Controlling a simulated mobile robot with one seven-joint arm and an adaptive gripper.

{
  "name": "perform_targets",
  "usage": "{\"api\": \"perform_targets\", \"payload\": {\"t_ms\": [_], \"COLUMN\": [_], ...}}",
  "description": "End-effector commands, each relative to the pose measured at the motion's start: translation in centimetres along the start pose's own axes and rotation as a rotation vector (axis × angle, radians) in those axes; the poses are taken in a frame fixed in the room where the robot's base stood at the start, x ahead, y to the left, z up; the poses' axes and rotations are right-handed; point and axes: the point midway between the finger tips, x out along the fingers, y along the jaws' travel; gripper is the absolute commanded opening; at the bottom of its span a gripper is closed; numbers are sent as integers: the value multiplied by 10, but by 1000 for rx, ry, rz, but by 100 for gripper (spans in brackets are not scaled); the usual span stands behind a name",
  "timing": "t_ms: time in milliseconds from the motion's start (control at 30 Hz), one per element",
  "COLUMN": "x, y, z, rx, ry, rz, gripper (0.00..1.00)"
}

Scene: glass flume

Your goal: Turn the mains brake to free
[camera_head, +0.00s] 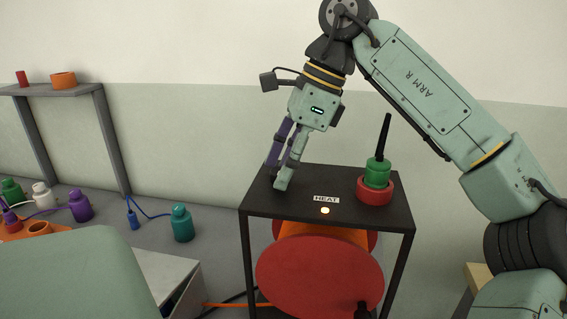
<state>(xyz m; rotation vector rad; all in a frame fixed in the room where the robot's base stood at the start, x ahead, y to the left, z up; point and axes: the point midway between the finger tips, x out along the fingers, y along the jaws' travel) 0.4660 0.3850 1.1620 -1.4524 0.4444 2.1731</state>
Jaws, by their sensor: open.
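No part is labelled as the mains brake, so I cannot tell which one it is. A black lever (384,138) stands nearly upright, tilted slightly right, from a green hub (377,172) in a red ring (375,190) on top of a black frame stand (340,180). Under the top is a reel with an orange drum (325,233) and red discs (318,275). A small black knob (362,311) shows at the front disc's lower right, partly cut off. My gripper (279,181) is open and empty, pointing down at the stand's left part, left of the lever. Contact with the top is unclear.
A "HEAT" label (326,199) and lit lamp (325,211) are on the stand's front edge. A teal bottle-shaped object (182,223) and purple one (80,205) stand left on the grey bench. A shelf (50,90) holds an orange ring (63,80). An orange cable (230,305) runs low.

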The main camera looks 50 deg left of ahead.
Motion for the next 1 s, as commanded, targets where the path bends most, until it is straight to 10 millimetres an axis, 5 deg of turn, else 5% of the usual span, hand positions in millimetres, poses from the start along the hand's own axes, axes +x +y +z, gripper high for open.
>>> {"api": "perform_targets", "payload": {"t_ms": [267,700,1000], "x": [-9,-71,-75], "y": [0,0,0], "z": [0,0,0], "rx": [1,2,0], "ry": [0,0,0], "rz": [-2,-1,0], "gripper": [47,47,47]}}
